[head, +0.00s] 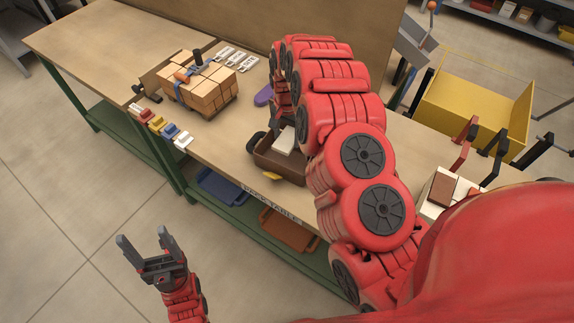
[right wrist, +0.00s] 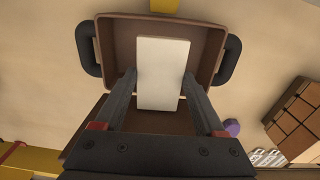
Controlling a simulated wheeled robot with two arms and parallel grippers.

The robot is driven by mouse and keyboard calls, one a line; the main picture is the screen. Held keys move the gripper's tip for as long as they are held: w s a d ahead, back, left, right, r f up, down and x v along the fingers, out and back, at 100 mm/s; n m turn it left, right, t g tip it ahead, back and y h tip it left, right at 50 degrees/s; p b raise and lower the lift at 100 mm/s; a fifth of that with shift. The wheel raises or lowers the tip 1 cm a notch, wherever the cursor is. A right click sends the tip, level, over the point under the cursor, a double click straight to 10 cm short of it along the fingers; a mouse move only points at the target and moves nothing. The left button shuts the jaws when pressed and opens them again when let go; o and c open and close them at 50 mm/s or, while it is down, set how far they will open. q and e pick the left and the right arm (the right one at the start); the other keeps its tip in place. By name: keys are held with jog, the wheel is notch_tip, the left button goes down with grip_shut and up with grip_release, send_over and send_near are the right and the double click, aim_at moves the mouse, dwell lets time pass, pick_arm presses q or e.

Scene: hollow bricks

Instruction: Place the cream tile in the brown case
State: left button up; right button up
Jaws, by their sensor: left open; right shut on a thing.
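The cream tile (head: 284,140) is held by my right gripper (head: 284,119) at the brown case (head: 266,159) on the bench. In the right wrist view the flat, pale tile (right wrist: 163,70) lies between the two fingers (right wrist: 159,84), within the outline of the brown case (right wrist: 112,62). The case is open and has black handles at its sides. I cannot tell whether the tile touches the case floor. My right arm hides part of the case in the head view. My left gripper (head: 146,245) is open and empty, in front of the bench.
A strapped stack of tan bricks (head: 205,92) stands on the bench, with several small coloured pieces (head: 160,126) in front. A purple thing (head: 263,95) lies behind the case. A yellow bin (head: 470,112) stands beyond the bench. A white box (head: 433,209) with a brown piece is at right.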

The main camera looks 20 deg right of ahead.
jog(key=p, duration=0.2)
send_over(287, 162)
notch_tip(287, 162, down, 5)
jog(key=shift+d+f, duration=0.1)
jog(key=shift+f, duration=0.95)
jog(key=shift+f+p, duration=0.45)
jog(key=shift+f, duration=1.05)
jog(key=shift+f, duration=0.2)
jog(key=shift+f+b, duration=0.15)
jog(key=shift+b, duration=0.15)
jog(key=o, duration=1.5)
jog(key=shift+r, duration=0.2)
